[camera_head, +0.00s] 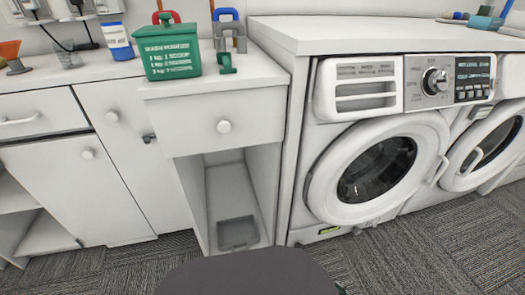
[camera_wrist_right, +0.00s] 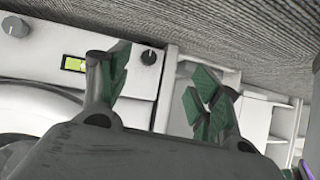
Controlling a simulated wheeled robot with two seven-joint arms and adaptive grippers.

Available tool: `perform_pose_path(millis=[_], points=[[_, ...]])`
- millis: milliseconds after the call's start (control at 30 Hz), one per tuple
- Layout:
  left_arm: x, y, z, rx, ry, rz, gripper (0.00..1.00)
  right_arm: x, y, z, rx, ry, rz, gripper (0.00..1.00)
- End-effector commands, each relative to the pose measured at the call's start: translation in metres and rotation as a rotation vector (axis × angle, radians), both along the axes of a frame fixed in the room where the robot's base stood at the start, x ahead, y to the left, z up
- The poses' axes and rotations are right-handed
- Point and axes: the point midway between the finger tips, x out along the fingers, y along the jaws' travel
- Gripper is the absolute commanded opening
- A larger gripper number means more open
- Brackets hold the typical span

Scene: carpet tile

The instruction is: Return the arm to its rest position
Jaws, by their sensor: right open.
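My right gripper (camera_wrist_right: 160,88) shows in the right wrist view with its two dark green-padded fingers spread apart. Nothing is between the fingers. Behind them are the washing machine's white lower front, with a yellow-green label (camera_wrist_right: 75,64) and a small dark knob, and white cabinet fronts. The carpet (camera_wrist_right: 230,25) fills the top of that view, so the picture looks upside down. My left gripper is in no view.
In the head view a washing machine (camera_head: 375,165) stands right of an open-fronted cabinet niche holding a grey bin (camera_head: 238,233). A green box (camera_head: 168,50), a blue-and-white container (camera_head: 117,41) and padlocks (camera_head: 230,30) stand on the counter. Grey carpet (camera_head: 420,250) lies clear in front.

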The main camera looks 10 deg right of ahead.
Motion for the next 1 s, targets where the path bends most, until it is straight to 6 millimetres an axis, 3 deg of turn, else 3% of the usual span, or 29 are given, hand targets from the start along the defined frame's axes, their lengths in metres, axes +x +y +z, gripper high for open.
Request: perform_pose_path(millis=[200,500,1000], points=[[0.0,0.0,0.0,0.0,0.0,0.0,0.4,0.006,0.037,0.022,-0.004,0.08,0.077,0.63],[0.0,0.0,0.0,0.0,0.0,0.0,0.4,0.006,0.076,0.058,-0.042,0.185,0.178,0.63],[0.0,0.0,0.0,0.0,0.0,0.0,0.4,-0.005,0.107,0.13,-0.159,0.325,0.303,0.63]])
